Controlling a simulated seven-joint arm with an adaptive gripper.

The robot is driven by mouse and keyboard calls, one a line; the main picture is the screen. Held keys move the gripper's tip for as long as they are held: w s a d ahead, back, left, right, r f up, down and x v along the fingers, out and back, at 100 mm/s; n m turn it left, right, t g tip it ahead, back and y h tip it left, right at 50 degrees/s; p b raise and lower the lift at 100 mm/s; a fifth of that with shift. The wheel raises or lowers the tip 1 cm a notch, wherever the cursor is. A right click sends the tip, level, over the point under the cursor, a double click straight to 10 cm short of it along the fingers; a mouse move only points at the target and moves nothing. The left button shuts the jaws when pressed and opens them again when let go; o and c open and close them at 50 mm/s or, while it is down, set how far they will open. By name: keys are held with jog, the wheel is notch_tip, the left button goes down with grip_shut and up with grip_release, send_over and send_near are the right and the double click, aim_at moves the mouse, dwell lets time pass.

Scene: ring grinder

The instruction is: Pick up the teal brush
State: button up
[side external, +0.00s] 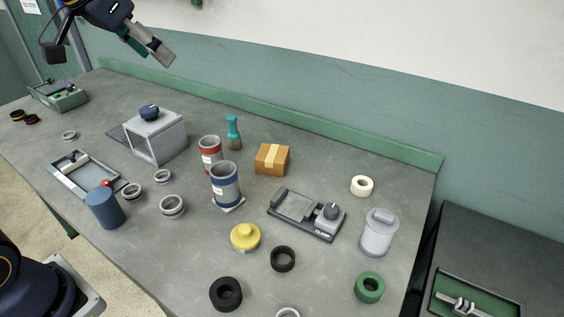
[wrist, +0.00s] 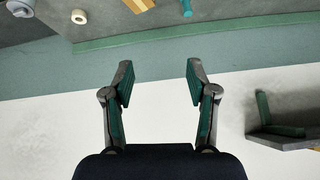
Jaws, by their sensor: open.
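The teal brush (side external: 233,131) stands upright near the back of the grey table in the side view, bristles down. It is beside the red-banded can and left of the cardboard box. In the wrist view only part of its teal handle (wrist: 187,5) shows at the top edge. My gripper (side external: 166,55) is high above the table's back left in the side view, well apart from the brush. In the wrist view my gripper (wrist: 157,85) is open, with nothing between its fingers.
A red-banded can (side external: 209,152), a blue-banded can (side external: 225,184) and a cardboard box (side external: 272,158) stand near the brush. A clear-sided box with a blue knob (side external: 155,135) is to its left. A green ledge (side external: 300,127) runs along the back wall.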

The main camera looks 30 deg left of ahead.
jog(key=w+a, duration=0.3)
jog(key=w, duration=0.8)
jog(key=n+g, duration=0.1)
jog(key=g, duration=0.2)
send_over(230, 117)
jog(key=s, duration=0.5)
notch_tip(230, 117, down, 16)
jog(key=x, duration=1)
jog(key=shift+d+f, duration=0.2)
jog(key=shift+d, duration=0.05)
jog(key=shift+x, duration=2.75)
jog(key=shift+s, duration=0.1)
jog(key=shift+c, duration=0.3)
grip_shut()
